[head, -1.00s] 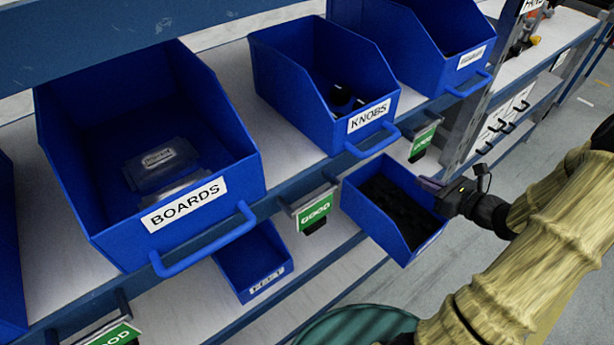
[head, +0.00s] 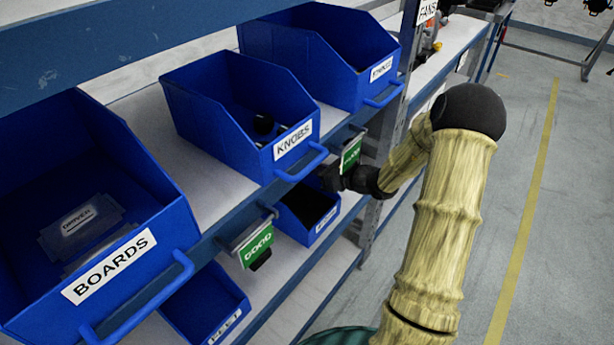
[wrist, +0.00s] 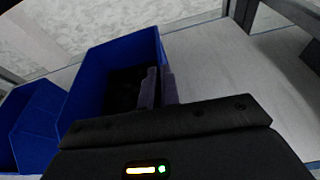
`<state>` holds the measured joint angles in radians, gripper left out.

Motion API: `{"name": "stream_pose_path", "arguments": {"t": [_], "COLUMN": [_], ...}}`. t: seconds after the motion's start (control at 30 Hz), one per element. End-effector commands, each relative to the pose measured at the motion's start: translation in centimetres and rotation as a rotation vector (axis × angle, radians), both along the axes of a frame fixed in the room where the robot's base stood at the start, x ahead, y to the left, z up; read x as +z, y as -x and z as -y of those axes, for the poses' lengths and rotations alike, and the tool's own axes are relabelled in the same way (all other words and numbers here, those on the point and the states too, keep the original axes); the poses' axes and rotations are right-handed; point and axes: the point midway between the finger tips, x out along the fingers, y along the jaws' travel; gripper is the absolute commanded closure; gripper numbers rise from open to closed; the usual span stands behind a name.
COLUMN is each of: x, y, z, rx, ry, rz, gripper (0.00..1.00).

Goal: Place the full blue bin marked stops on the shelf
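The blue bin with dark contents (head: 322,232) is at the lower shelf level (head: 300,285), below the knobs bin. A white label is on its front, too small to read. In the wrist view the bin (wrist: 90,80) is upright, with dark pieces inside, over the pale shelf board (wrist: 225,70). My gripper (head: 338,180) is at its upper right edge. In the wrist view its two grey-purple fingers (wrist: 158,88) straddle the bin's right wall and appear shut on it. I cannot tell whether the bin's base touches the shelf.
A smaller blue bin (head: 205,305) stands left on the lower shelf; a neighbouring bin also shows in the wrist view (wrist: 38,125). Above are the boards bin (head: 150,205), the knobs bin (head: 225,115) and another bin (head: 330,50). A green tag (head: 255,248) hangs from the upper shelf edge. A post (head: 375,215) stands right.

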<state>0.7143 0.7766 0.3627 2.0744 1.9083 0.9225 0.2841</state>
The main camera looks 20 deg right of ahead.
Motion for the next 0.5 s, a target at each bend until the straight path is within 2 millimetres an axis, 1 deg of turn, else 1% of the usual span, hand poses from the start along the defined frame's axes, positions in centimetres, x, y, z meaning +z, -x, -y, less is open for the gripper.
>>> {"name": "stream_pose_path", "arguments": {"t": [0.03, 0.13, 0.43, 0.5], "x": [0.11, 0.14, 0.17, -0.08], "y": [-0.69, -1.43, -1.57, -1.56], "z": [-0.59, -1.02, -1.1, -1.11], "rx": [0.003, -0.001, -0.001, -0.002], "ry": [-0.002, -0.003, -0.003, -0.004], "rz": [0.003, 0.003, 0.003, 0.002], "gripper": [1.0, 1.0, 1.0, 1.0]}}
